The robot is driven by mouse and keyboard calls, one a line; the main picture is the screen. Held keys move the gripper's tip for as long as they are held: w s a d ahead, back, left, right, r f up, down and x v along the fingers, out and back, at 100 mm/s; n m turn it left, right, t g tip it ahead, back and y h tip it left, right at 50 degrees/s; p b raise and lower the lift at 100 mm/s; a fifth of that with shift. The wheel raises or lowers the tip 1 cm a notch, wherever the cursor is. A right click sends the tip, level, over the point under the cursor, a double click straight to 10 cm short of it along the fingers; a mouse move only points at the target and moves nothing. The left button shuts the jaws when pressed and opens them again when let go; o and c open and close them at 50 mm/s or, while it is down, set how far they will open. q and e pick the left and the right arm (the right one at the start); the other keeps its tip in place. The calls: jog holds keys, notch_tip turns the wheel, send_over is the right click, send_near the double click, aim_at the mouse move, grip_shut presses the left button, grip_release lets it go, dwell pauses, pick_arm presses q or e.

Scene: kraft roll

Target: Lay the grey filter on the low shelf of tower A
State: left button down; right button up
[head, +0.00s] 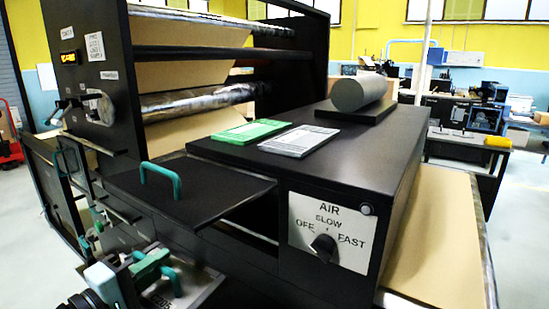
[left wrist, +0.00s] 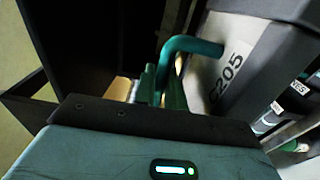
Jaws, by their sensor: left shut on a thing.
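My left gripper (head: 148,262) is at the lower left of the head view, shut on the teal handle (left wrist: 190,47) of a grey box-like piece marked C205 (left wrist: 228,75). The same piece (head: 188,292) shows at the bottom of the head view, beside the black cabinet's front. A flat grey pad (head: 298,140) lies on the cabinet top beside a green pad (head: 250,131). I cannot tell for certain whether the C205 piece or the pad is the grey filter. No tower A label is readable. My right gripper is not in view.
The black cabinet (head: 400,140) carries a grey roll (head: 358,93) on a dark block and an AIR knob (head: 323,247). A black plate with a teal handle (head: 190,195) juts out over an opening. A tall roller frame (head: 95,70) stands behind left, with a low frame below it.

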aim_at(163, 291)
pick_arm(q)
jog(key=f, duration=0.1)
jog(key=s+f+n+y, duration=0.1)
jog(key=d+f+n+t+y, duration=0.1)
jog(key=shift+s+f, duration=0.2)
jog(key=shift+s, duration=0.2)
jog(key=s+f+n+y, duration=0.1)
jog(key=y, duration=0.1)
jog(key=s+f+n+t+y, duration=0.1)
jog(key=y, duration=0.1)
jog(key=s+a+f+n+y, duration=0.1)
jog(key=f+y, duration=0.1)
jog(key=shift+f+t, duration=0.1)
jog(key=shift+t, duration=0.2)
jog(key=shift+s+a+f+n+y, duration=0.3)
jog(key=shift+s+f+n+y, duration=0.15)
jog(key=shift+n+y, duration=0.15)
jog(key=shift+w, duration=0.1)
jog(key=w, duration=0.1)
jog(key=w+f, duration=0.2)
jog(key=w, duration=0.1)
jog(key=shift+s, duration=0.1)
